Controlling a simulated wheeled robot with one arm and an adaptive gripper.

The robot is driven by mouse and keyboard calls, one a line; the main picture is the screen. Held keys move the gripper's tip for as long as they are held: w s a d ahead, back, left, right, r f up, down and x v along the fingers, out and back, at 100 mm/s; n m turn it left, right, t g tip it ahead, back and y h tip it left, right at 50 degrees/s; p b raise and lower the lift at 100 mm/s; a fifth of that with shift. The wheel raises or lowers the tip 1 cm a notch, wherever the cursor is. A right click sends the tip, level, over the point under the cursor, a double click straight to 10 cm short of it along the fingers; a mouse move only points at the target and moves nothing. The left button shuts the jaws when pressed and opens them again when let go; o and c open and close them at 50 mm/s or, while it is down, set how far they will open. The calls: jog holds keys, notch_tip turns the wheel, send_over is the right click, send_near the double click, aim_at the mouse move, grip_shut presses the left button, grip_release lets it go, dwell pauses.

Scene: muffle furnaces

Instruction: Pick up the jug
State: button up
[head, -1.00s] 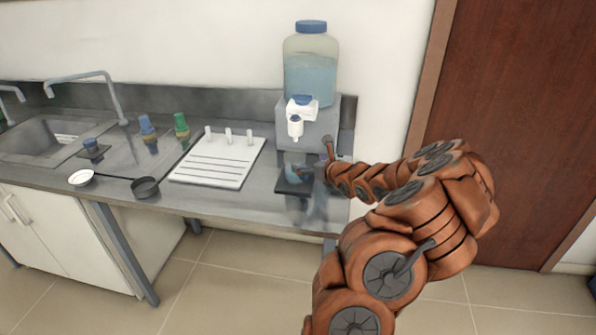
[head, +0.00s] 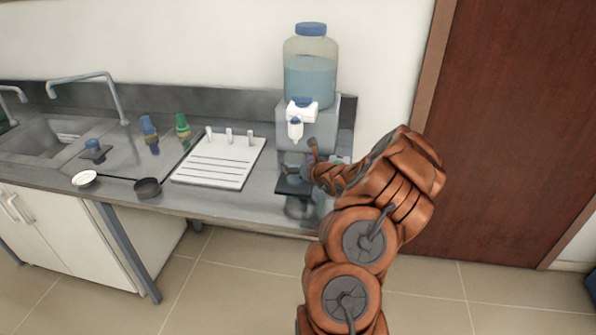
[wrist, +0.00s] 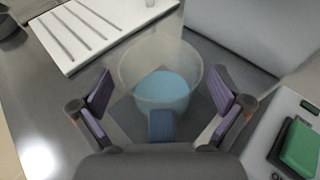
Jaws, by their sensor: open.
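The jug (wrist: 158,62) is a clear, see-through vessel with blue liquid inside and a dark blue handle (wrist: 161,124) facing me in the wrist view. It stands upright on a dark base. My gripper (wrist: 162,106) is open, with purple-padded fingers to the left and right of the jug's near side and handle. I cannot tell whether either finger touches it. In the head view my gripper (head: 302,172) is at the dispenser's foot, where the gripper and its surroundings are small and blurred and the jug is hard to make out.
A large bottle of blue liquid (head: 310,80) sits on a grey dispenser (head: 320,130) behind the jug. A white grooved board (head: 215,165) lies to the left. A white device with a green block (wrist: 300,145) is close on the right in the wrist view.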

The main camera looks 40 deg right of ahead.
jog(key=shift+c, duration=0.2)
jog(key=c, duration=1.3)
jog(key=shift+r, duration=0.1)
